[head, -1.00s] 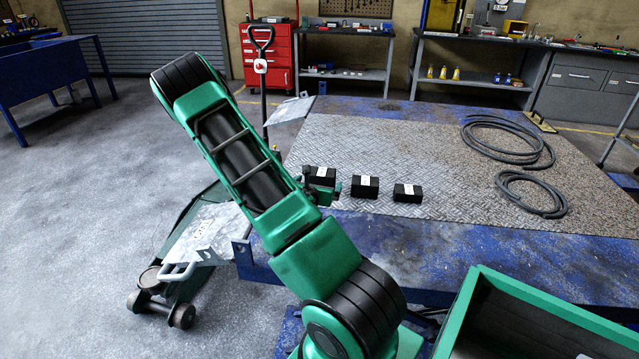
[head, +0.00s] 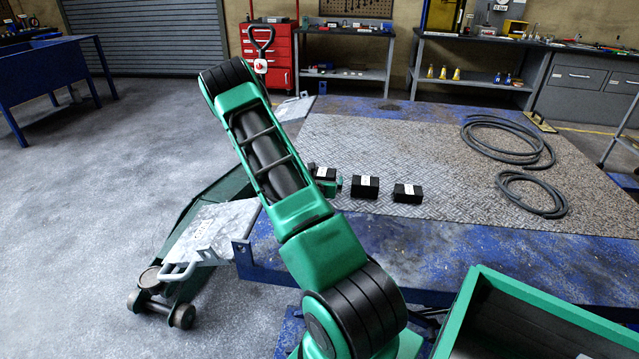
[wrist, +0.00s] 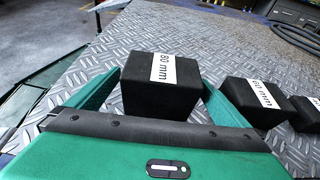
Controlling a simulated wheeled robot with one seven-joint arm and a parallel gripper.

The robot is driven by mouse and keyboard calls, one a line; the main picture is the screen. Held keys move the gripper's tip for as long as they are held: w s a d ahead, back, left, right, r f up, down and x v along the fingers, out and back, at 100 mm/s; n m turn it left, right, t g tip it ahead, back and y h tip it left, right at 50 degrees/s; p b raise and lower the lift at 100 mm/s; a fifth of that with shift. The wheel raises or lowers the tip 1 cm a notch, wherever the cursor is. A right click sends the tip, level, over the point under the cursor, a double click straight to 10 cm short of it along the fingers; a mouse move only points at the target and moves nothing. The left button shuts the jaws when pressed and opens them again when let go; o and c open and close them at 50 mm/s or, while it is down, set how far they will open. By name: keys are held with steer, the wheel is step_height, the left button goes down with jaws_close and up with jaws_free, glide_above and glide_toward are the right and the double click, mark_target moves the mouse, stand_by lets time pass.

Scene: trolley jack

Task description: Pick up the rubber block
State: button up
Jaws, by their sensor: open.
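Three black rubber blocks with white labels stand in a row on the tread plate. The leftmost, labelled 80 mm (wrist: 160,85), fills the middle of the wrist view and shows partly behind my forearm in the head view (head: 326,173). My gripper (wrist: 163,88) is open, with one green finger on each side of this block. Whether the fingers touch it I cannot tell. The 60 mm block (wrist: 254,101) is just right of the right finger; it also shows in the head view (head: 365,187). The third block (head: 407,193) is farther right, cut off in the wrist view.
The tread plate (head: 440,160) lies on a blue lift table (head: 450,245). Coiled hoses (head: 532,193) lie at its right. A green open box (head: 545,310) is at the front right. A trolley jack (head: 170,290) stands on the floor at the left.

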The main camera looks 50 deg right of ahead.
steer(key=shift+w+d+f, duration=0.15)
steer(key=shift+w+d, duration=0.05)
steer(key=shift+d, duration=0.2)
steer(key=c, duration=1.4)
steer(key=shift+c, duration=1.3)
